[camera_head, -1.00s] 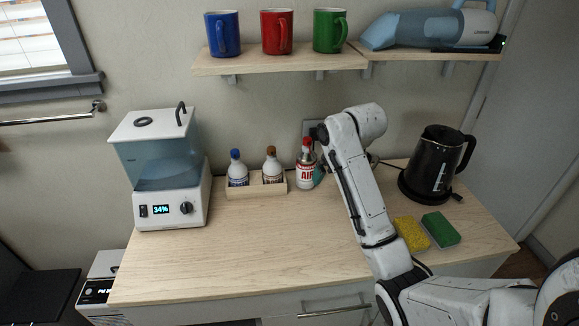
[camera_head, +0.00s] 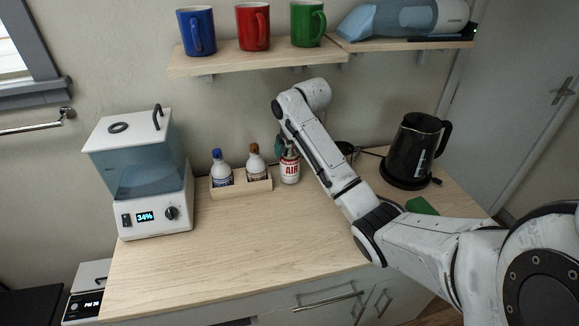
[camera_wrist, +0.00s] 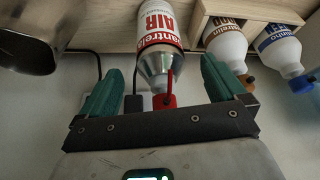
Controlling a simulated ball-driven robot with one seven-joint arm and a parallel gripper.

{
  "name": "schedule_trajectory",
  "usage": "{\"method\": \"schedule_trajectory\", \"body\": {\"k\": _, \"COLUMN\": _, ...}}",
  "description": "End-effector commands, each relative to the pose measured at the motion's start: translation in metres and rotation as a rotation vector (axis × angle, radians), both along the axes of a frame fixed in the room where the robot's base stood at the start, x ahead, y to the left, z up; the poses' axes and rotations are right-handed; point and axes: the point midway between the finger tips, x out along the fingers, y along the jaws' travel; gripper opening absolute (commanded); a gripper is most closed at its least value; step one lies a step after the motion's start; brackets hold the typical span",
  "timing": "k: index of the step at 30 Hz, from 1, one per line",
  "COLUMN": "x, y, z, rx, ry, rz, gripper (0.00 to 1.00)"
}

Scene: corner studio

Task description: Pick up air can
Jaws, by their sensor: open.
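The air can (camera_head: 290,168), white and red with an "AIR" label, stands on the wooden counter beside the wooden bottle box. My arm partly hides its top in the head view. In the wrist view the air can (camera_wrist: 160,35) appears upside down at top centre, its red nozzle pointing down the picture. My gripper (camera_wrist: 163,82) is open, with its green fingers apart on either side of the nozzle and metal top in the picture. I see no contact with the can, and the depth between them is unclear. In the head view the gripper is mostly hidden behind my wrist.
The wooden box (camera_head: 243,188) holds a blue-capped bottle (camera_head: 221,174) and a brown-capped bottle (camera_head: 254,165). A black kettle (camera_head: 411,155) stands to the right, near a green sponge (camera_head: 421,206). A dispenser (camera_head: 140,170) stands left. A mug shelf (camera_head: 270,59) hangs above. The front counter is clear.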

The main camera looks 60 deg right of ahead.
Motion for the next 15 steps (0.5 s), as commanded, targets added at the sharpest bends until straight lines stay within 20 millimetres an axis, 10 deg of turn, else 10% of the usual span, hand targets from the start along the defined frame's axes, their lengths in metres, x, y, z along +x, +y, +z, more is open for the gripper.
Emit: {"method": "schedule_trajectory", "body": {"k": 15, "x": 0.03, "y": -0.021, "z": -0.011, "rx": -0.001, "ry": 0.0, "rz": 0.0, "gripper": 0.97}}
